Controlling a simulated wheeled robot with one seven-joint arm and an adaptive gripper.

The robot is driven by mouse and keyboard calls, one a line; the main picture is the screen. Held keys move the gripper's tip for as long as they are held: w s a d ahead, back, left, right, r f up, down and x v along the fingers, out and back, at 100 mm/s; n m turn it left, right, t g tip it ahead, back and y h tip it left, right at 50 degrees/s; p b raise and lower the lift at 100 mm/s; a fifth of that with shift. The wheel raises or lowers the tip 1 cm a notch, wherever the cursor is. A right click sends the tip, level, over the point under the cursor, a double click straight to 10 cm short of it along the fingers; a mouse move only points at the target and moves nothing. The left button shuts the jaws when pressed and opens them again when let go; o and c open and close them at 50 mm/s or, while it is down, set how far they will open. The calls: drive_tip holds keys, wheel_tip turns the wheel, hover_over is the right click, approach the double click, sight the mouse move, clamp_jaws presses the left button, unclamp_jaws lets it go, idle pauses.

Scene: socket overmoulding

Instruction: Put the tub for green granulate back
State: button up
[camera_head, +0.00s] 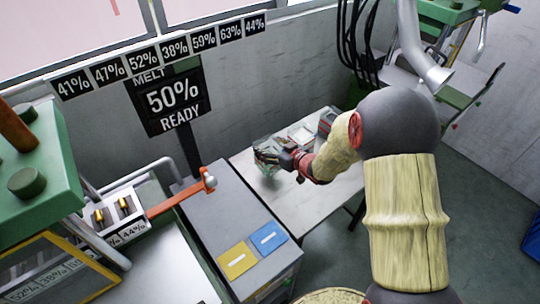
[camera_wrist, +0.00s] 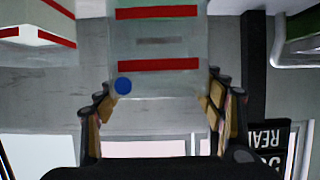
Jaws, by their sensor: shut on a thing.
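My gripper (camera_head: 272,157) is over the light table beyond the grey cabinet. In the wrist view my gripper (camera_wrist: 163,98) has its fingers on both sides of a pale, see-through tub (camera_wrist: 158,40) with two red stripes and a blue dot, and is shut on it. In the head view the held tub is small and partly hidden by the fingers. I cannot tell whether it touches the table, what is in it, or whether it is the one for green granulate.
The light table (camera_head: 325,203) has bare room at its front. Small pale items (camera_head: 300,133) lie behind my gripper. A white box with red stripes (camera_wrist: 30,30) shows in the wrist view. The grey cabinet (camera_head: 222,215) carries yellow and blue pads. A black sign (camera_head: 173,100) reads 50% READY.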

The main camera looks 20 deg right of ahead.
sight(269, 143)
drive_tip(key=shift+w+d+f, duration=0.1)
drive_tip(key=shift+w+f, duration=0.2)
drive_tip(key=shift+f, duration=0.05)
drive_tip(key=shift+w+d+f+b, duration=0.15)
drive_tip(key=shift+f+b, duration=0.4)
drive_tip(key=shift+f, duration=0.35)
drive_tip(key=shift+w+a+f+b, duration=0.1)
drive_tip(key=shift+f+b, duration=0.45)
drive_tip(key=shift+f, duration=0.35)
drive_tip(key=shift+f, duration=0.15)
drive_tip(key=o, duration=2.1)
